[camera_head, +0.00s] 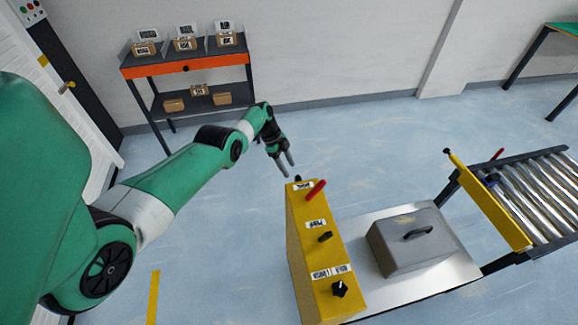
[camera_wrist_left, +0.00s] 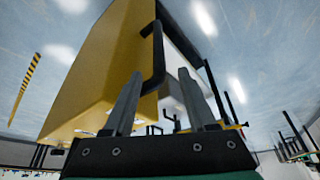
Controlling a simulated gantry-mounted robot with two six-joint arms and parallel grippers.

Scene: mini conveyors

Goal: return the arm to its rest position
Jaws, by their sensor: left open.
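My left arm reaches in from the left in the head view, green with white bands. Its gripper (camera_head: 286,164) is open and empty, fingers pointing down, just behind and to the left of the yellow control box (camera_head: 298,247). In the left wrist view, my two grey fingers (camera_wrist_left: 167,100) stand apart with nothing between them. The yellow box (camera_wrist_left: 95,75) fills the view ahead of them, with a black bent handle in front of it. I cannot tell whether the fingers touch the box. My right gripper is not in view.
The yellow box carries a red lever (camera_head: 316,190) and black knobs. Next to it, a grey lidded case (camera_head: 412,243) sits on a white platform. A roller conveyor (camera_head: 535,195) is at right. A shelf (camera_head: 187,70) with small boxes stands at the back wall. The floor between is clear.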

